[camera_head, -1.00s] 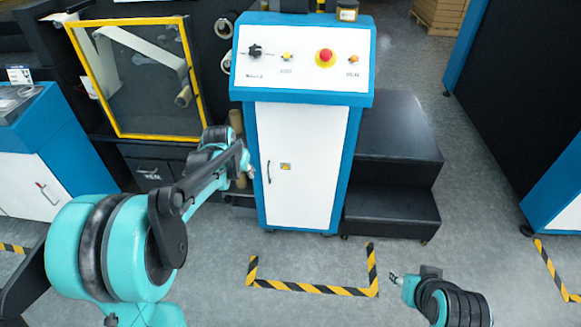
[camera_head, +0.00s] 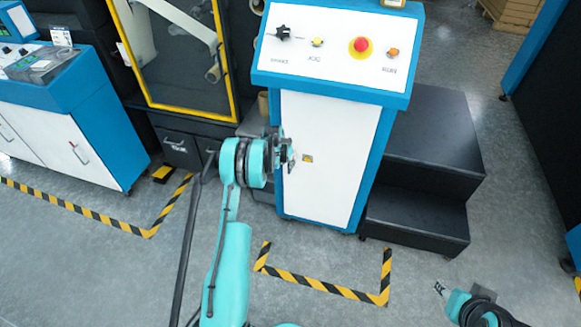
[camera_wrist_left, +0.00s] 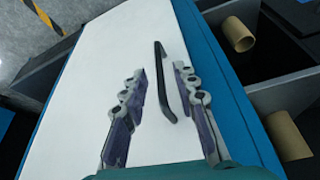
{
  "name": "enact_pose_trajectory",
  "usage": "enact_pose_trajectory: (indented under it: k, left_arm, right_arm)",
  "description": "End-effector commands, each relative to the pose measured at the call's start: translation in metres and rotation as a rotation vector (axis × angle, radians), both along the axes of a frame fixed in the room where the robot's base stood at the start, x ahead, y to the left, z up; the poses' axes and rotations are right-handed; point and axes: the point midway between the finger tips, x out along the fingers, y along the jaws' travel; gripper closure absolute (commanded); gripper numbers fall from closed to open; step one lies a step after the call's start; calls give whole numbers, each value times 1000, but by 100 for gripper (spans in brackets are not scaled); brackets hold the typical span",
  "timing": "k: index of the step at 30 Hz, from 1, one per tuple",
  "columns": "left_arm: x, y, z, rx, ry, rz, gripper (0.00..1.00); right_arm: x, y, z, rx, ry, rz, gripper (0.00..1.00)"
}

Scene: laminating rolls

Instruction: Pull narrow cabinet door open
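The narrow cabinet door (camera_head: 325,165) is a white panel in a blue cabinet below the control panel, and it looks shut. In the left wrist view the door (camera_wrist_left: 110,70) fills the middle, with its black bar handle (camera_wrist_left: 160,68). My left gripper (camera_head: 288,155) is at the door's left edge in the head view, hiding the handle there. In the left wrist view my left gripper (camera_wrist_left: 160,88) is open, one finger on each side of the handle, with gaps between. My right gripper (camera_head: 440,288) is low at the right, away from the cabinet; its fingers are too small to judge.
Black steps (camera_head: 430,150) stand against the cabinet's right side. A yellow-framed machine window (camera_head: 180,55) is at the left. Striped floor tape (camera_head: 325,287) marks the clear floor in front. Cardboard rolls (camera_wrist_left: 238,34) lie beside the cabinet in the left wrist view.

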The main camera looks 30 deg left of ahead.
Motion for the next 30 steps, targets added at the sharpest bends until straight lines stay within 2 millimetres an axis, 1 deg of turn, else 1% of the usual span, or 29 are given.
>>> enact_pose_trajectory:
  k: [1, 6, 10, 17, 18, 20, 21, 30]
  left_arm:
    - [3, 0, -11, 0, 0, 0, 71]
    - [11, 0, -28, 0, 0, 0, 71]
    - [13, 0, -32, 0, 0, 1, 71]
    - [14, 0, -31, 0, 0, 0, 71]
    - [14, 0, -31, 0, 0, 0, 81]
    - [14, 0, -31, 0, 0, 0, 97]
    - [14, 0, -31, 0, 0, 0, 100]
    - [11, -1, -31, 1, -1, 7, 100]
  right_arm:
    - [0, 0, -6, 0, 0, 0, 60]
    - [0, 0, -13, 0, 0, 0, 60]
    - [0, 0, -15, 0, 0, 0, 60]
    - [0, 0, -14, 0, 0, 0, 60]
    - [0, 0, -14, 0, 0, 0, 60]
    - [0, 0, -14, 0, 0, 0, 60]
    - [0, 0, -14, 0, 0, 0, 60]
    - [0, 0, -14, 0, 0, 0, 60]
